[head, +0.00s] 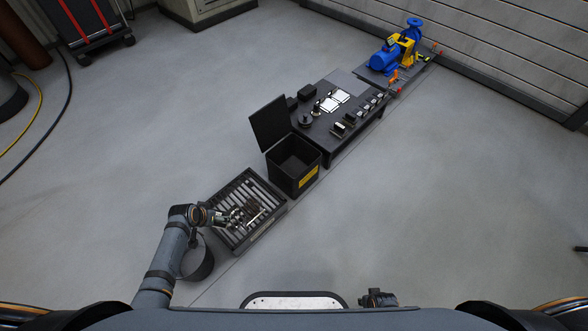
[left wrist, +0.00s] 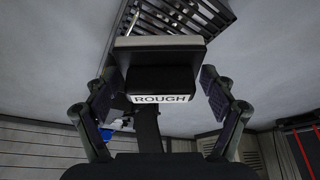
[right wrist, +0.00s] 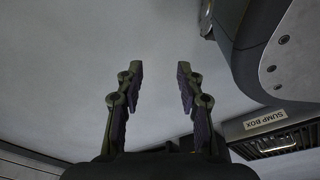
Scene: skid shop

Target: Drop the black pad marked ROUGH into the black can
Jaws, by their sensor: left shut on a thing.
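A black pad marked ROUGH (left wrist: 160,85) is held in my left gripper (left wrist: 160,95), with its white label facing the left wrist camera. In the head view my left gripper (head: 238,215) is over the slatted tray; the pad is too small to make out there. The black can (head: 293,178), square with a yellow label, stands beyond the tray, up and to the right of the gripper. Its lid (head: 270,122) is open and its inside looks empty. My right gripper (right wrist: 158,85) is open and empty, low near my body.
The slatted tray (head: 268,229) with dark items on it lies before the can. A dark round bucket (head: 199,265) stands beside my left arm. A low black table (head: 352,139) with small parts is behind the can, then a blue pump (head: 384,61).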

